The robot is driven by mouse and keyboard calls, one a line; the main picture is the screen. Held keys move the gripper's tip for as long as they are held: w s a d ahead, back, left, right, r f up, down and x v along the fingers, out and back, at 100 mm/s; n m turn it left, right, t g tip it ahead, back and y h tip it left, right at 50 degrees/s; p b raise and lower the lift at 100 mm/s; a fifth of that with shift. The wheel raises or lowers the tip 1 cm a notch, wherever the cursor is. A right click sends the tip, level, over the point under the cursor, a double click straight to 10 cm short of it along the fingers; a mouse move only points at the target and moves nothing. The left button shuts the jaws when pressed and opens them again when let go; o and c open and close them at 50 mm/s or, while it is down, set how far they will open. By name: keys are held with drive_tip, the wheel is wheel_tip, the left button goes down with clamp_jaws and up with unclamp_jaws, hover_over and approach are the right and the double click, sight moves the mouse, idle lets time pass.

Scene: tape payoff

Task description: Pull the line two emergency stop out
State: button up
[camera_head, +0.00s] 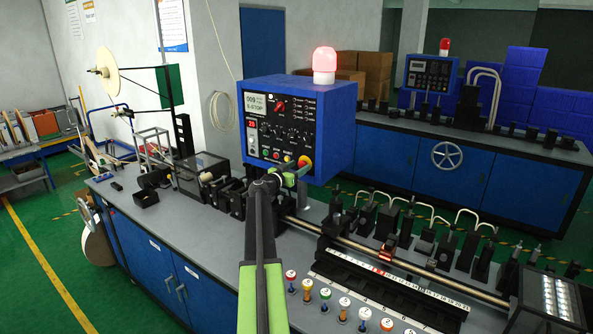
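A blue control box (262,125) with a dark front panel stands on the near bench. Its small screen (257,103) appears to read "E-STOP". A red emergency stop button (304,160) with yellow around it sits at the panel's lower right corner. My arm rises from the bottom of the picture, and my gripper (291,173) is at this corner, just below and left of the button. Its green finger overlaps the button's edge in the picture. I cannot tell whether it touches the button or how far its fingers are apart. I cannot read which line the box belongs to.
A red beacon (324,62) stands on the box. The near bench (215,240) carries rollers, a rail, a ruler and several coloured knobs (343,305) right of my arm. A second blue bench (440,165) with a similar panel (430,75) and lit beacon stands behind. Green floor lies left.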

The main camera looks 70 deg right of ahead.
drive_tip(key=c, duration=0.9)
clamp_jaws()
drive_tip(key=shift+w+r, duration=0.1)
